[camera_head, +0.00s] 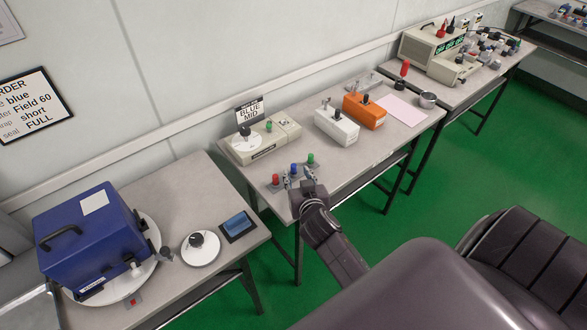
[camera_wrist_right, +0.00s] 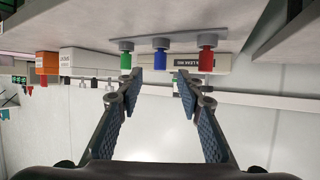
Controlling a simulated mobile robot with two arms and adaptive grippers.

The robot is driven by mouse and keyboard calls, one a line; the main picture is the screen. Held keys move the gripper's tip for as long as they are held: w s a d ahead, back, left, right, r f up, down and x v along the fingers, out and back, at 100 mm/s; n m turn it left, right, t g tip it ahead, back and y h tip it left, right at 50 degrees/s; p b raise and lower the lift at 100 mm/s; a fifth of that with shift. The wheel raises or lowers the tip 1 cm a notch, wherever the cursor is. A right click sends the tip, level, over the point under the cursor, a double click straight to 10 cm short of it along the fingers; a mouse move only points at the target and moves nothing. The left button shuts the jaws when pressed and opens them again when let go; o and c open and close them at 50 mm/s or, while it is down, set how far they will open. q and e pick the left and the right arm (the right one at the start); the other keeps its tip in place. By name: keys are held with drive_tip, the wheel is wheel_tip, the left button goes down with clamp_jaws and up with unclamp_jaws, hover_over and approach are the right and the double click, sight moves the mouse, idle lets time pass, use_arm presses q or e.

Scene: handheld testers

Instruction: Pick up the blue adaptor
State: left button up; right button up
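The blue adaptor (camera_head: 293,170) stands near the front edge of the middle table, between a red adaptor (camera_head: 276,180) and a green adaptor (camera_head: 310,159). In the right wrist view, which looks upside down, the blue adaptor (camera_wrist_right: 160,60) sits on a grey base, in line with the gap between the fingers. My right gripper (camera_head: 299,178) is open and empty at the table's front edge. In the right wrist view its fingertips (camera_wrist_right: 159,79) point at the blue adaptor, apparently short of it. My left gripper is in neither view.
A beige tester (camera_head: 262,142) with a "BLUE MID" sign (camera_head: 249,111) stands behind the adaptors. A white box (camera_head: 337,126) and an orange box (camera_head: 365,111) stand to the right. A blue machine (camera_head: 90,240) is on the left table.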

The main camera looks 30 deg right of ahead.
sight(294, 167)
drive_tip(key=shift+p+x, duration=0.4)
drive_tip(key=shift+x, duration=2.9)
drive_tip(key=c, duration=0.9)
